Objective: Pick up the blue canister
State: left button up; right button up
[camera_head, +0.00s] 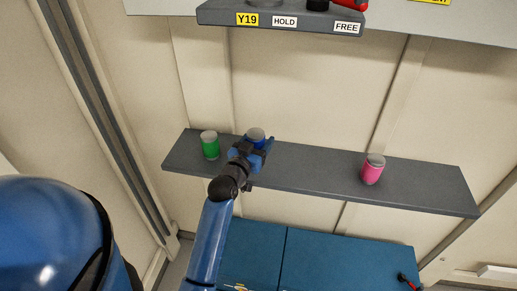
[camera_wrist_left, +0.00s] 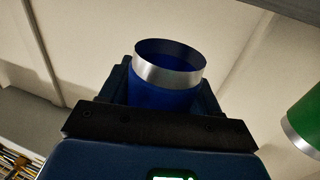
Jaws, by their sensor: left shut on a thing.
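The blue canister (camera_head: 256,134) has a silver-grey end and is at the grey wall shelf, left of its middle. My left gripper (camera_head: 254,150) is shut on it, and the arm reaches up from below. In the left wrist view the blue canister (camera_wrist_left: 165,90) stands between the two fingers of my left gripper (camera_wrist_left: 165,95), with its silver rim toward the top. The gripper hides much of the canister in the head view, so I cannot tell if its base touches the shelf. My right gripper is not in view.
A green canister (camera_head: 210,146) stands close to the left on the shelf (camera_head: 320,175); it also shows in the left wrist view (camera_wrist_left: 304,120). A pink canister (camera_head: 373,170) stands farther right. An upper labelled shelf (camera_head: 310,20) hangs above. Blue cabinets (camera_head: 345,262) are below.

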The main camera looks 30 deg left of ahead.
aim_at(258, 133)
pick_arm(q)
notch_tip(258, 133, up, 3)
jog(key=s+d, duration=0.2)
jog(key=s, duration=0.7)
jog(key=s+d+p, duration=0.1)
jog(key=s+d, duration=0.1)
jog(key=s, duration=0.7)
jog(key=shift+s+d, duration=0.25)
jog(key=shift+d, duration=0.15)
jog(key=shift+f, duration=0.15)
